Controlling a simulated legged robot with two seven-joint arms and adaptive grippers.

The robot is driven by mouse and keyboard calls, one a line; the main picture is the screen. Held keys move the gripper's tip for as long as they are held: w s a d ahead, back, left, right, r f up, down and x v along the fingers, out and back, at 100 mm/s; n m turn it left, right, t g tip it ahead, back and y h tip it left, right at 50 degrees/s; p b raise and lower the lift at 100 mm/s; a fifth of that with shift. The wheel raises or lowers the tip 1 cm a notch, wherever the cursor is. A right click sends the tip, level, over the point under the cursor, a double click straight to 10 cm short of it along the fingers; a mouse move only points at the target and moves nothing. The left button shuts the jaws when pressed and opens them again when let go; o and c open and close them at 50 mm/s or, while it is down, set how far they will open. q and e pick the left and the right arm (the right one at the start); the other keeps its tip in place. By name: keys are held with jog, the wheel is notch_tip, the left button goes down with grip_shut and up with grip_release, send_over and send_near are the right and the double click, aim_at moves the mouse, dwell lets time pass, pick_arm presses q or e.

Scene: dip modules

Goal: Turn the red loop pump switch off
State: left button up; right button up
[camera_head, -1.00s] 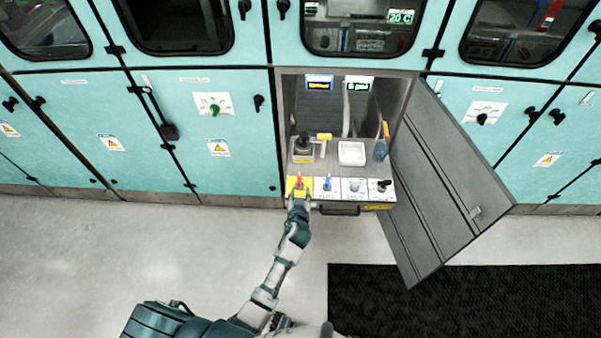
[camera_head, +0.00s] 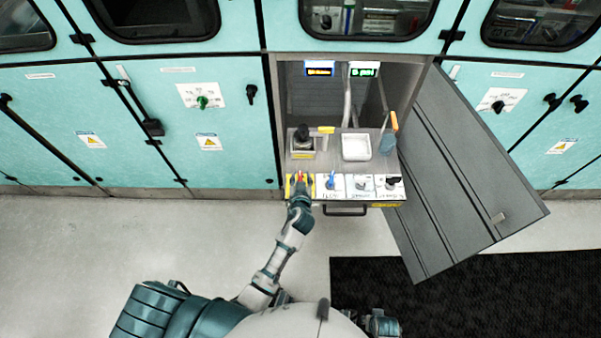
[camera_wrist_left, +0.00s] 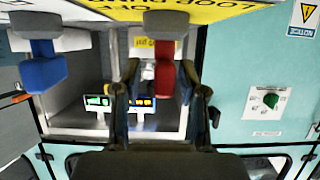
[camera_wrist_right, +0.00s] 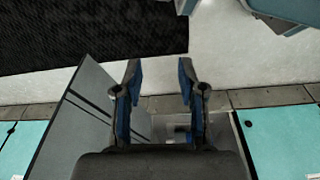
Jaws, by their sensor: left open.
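The red loop pump switch (camera_head: 300,180) sits on a yellow plate at the left end of the pull-out panel. In the left wrist view the red handle (camera_wrist_left: 164,70) stands between my left gripper's fingers, with the yellow "LOOP PUMP" label (camera_wrist_left: 225,10) behind it. My left gripper (camera_head: 300,192) is open at the switch; the right finger is close to the handle, and I cannot tell whether it touches. My right gripper (camera_wrist_right: 160,75) is open and empty in the right wrist view, over the floor.
A blue switch (camera_head: 330,182), also in the left wrist view (camera_wrist_left: 42,68), is beside the red one, with more switches to the right. A white tray (camera_head: 356,147) and a bottle (camera_head: 388,138) stand behind. The open cabinet door (camera_head: 470,170) juts out right.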

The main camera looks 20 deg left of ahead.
pick_arm(q)
jog(key=shift+a, duration=0.2)
jog(key=shift+c, duration=0.3)
grip_shut()
jog(key=shift+d, duration=0.1)
